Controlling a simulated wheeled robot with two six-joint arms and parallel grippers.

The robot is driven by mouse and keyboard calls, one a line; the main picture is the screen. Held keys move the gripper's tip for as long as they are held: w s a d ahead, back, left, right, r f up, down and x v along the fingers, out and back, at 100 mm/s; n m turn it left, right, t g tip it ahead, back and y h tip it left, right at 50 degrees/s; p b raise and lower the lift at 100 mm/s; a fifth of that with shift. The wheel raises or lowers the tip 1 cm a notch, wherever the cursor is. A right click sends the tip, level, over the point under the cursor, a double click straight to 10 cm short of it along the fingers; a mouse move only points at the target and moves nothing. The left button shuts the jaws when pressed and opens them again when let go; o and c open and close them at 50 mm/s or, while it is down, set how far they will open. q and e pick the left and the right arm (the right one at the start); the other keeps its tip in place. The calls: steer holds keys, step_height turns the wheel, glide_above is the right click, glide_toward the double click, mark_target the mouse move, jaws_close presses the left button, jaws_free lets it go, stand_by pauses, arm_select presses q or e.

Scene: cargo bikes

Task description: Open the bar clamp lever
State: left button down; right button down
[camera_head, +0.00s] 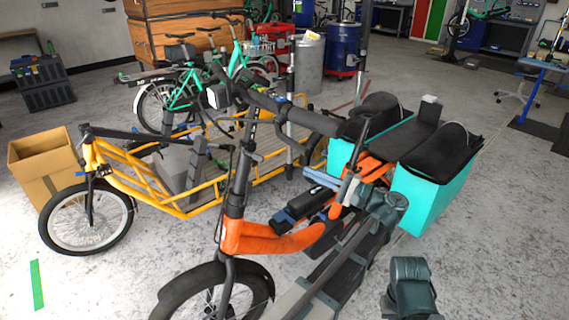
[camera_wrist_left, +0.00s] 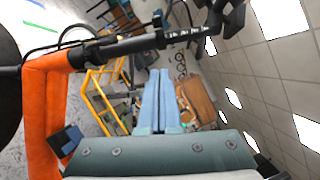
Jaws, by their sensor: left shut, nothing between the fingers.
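The orange cargo bike (camera_head: 275,240) stands in front, with a black steering column (camera_head: 241,175) rising from its frame to the handlebar (camera_head: 300,112). My left gripper (camera_head: 343,187) is right of the column, over the bike's middle frame. Its two light-blue fingers (camera_wrist_left: 158,80) lie together, shut and empty, apart from the column in the wrist view. My right gripper is not visible.
Turquoise bags (camera_head: 425,198) and black seats (camera_head: 440,150) are at the bike's rear, right of my gripper. A yellow cargo bike (camera_head: 180,205) stands close behind, with a cardboard box (camera_head: 42,168) at left. Open floor (camera_head: 500,250) is at the right.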

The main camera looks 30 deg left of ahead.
arm_select(q)
steer(key=s+a+r+p, duration=0.1)
steer(key=a, duration=0.4)
steer(key=s+a+r+p, duration=0.2)
steer(key=a, duration=0.4)
steer(key=shift+s, duration=0.25)
steer(key=shift+w, duration=0.15)
